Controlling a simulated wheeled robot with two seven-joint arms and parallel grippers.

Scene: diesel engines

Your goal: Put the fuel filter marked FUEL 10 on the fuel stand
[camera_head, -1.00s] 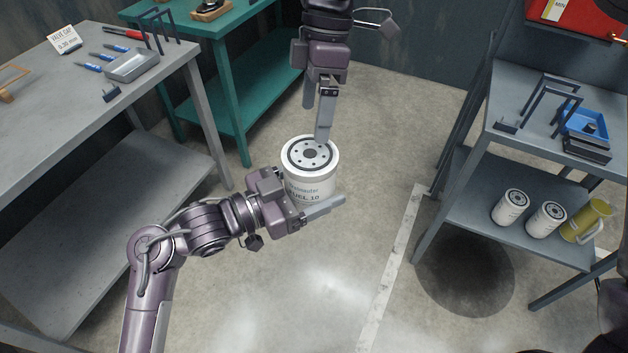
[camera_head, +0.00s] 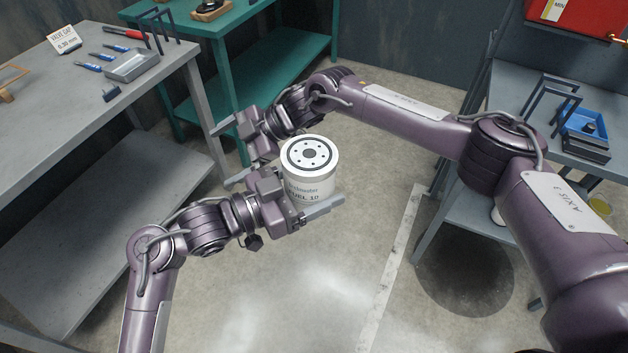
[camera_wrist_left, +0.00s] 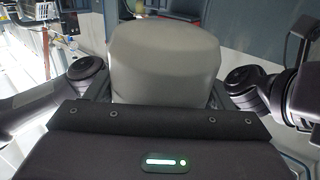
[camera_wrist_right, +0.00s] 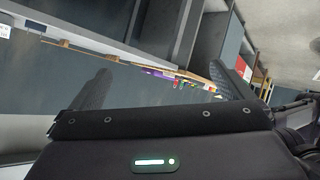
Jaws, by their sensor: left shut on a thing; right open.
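The white fuel filter (camera_head: 312,175), with a dark ringed top, is upright above the floor in the head view. Its side reads FUEL 10. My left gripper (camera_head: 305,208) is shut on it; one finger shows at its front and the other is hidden. A pale blank side of the filter fills the upper middle of the left wrist view (camera_wrist_left: 165,62). My right gripper (camera_head: 231,152) is open and empty, left of the filter, its fingers pointing left. The right wrist view shows nothing between its fingers (camera_wrist_right: 170,85). I cannot make out which thing is the fuel stand.
A grey bench (camera_head: 60,100) with tools and a VALVE GAP card (camera_head: 65,38) is at left. A teal bench (camera_head: 270,85) is behind. A grey shelved stand (camera_head: 505,85) with a blue tray (camera_head: 585,122) is at right, partly behind my right arm. The middle floor is open.

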